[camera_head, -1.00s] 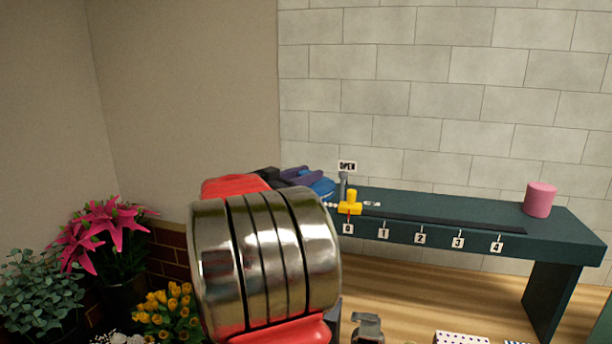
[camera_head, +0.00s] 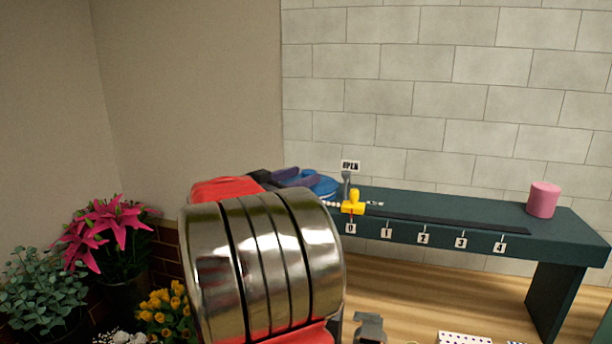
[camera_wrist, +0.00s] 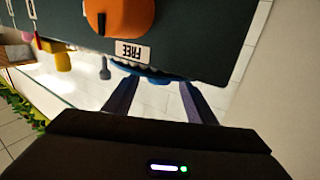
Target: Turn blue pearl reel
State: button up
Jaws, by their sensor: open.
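The blue pearl reel (camera_head: 324,187) sits at the left end of the dark green bench in the head view, partly hidden behind my arm and gripper. In the wrist view its blue rim (camera_wrist: 150,72) shows below a FREE label, near the fingertips. My gripper (camera_wrist: 160,82) is open, with its two purple-grey fingers apart and the blue rim showing around the gap between their tips. In the head view my gripper (camera_head: 296,178) is at the reel's left side. I cannot tell whether the fingers touch the reel.
The bench (camera_head: 570,230) carries a yellow slider (camera_head: 353,203) near mark 0, an OPEN sign (camera_head: 350,166) and a pink cylinder (camera_head: 543,200). An orange part (camera_wrist: 118,15) is beside the FREE label (camera_wrist: 132,50). Pink flowers (camera_head: 105,232) and yellow tulips (camera_head: 163,308) stand at left.

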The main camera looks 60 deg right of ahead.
jog(key=v, duration=1)
jog(key=shift+a, duration=0.3)
jog(key=shift+w, duration=0.1)
